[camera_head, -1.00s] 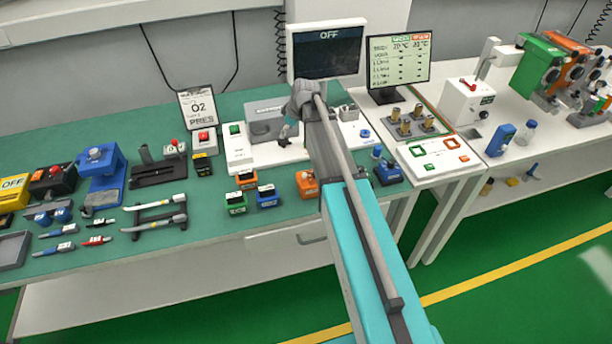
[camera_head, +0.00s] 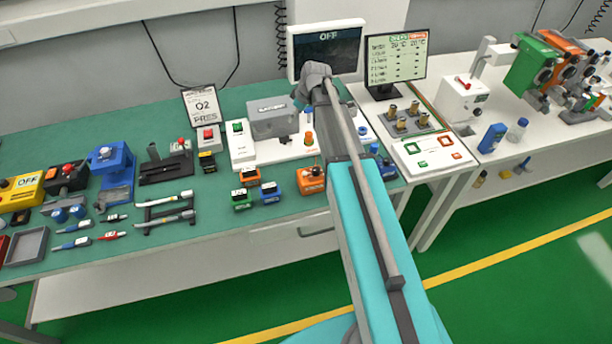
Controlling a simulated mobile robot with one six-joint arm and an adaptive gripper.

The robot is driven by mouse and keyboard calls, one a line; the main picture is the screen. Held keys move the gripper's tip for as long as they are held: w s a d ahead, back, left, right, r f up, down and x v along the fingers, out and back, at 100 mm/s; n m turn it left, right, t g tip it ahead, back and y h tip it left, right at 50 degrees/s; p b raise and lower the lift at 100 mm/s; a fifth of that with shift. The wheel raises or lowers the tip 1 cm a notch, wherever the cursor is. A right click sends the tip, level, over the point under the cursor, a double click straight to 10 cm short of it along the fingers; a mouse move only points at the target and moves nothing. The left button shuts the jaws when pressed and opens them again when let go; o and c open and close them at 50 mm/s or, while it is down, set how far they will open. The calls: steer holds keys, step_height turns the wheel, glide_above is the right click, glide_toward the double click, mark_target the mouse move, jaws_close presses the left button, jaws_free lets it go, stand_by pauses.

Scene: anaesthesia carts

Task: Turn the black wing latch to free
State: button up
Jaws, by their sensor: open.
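My arm reaches up from the bottom of the head view to the back of the green bench. My gripper (camera_head: 299,103) is small and mostly hidden at the arm's far end, in front of the grey box; its fingertips are not clear. I see nothing held in it. I cannot make out the black wing latch with certainty. A black fixture (camera_head: 164,166) with an upright part stands on the bench to the left, away from my gripper. Part of the white panel behind my arm is hidden.
The grey box (camera_head: 271,117) and a white unit with a green button (camera_head: 238,127) stand left of my gripper. The OFF monitor (camera_head: 325,50) is behind it. Small orange, green and blue blocks (camera_head: 270,193) line the front edge. Brass fittings (camera_head: 404,119) stand to the right.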

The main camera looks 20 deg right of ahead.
steer(key=s+a+f+m+g+h+b, duration=0.1)
steer(key=s+m, duration=0.3)
steer(key=s, duration=0.8)
steer(key=s+a+f+m+g+h+b, duration=0.2)
steer(key=s+a+f+m, duration=0.1)
steer(key=s, duration=1)
steer(key=shift+m, duration=0.9)
steer(key=shift+s, duration=0.25)
steer(key=shift+c, duration=1.2)
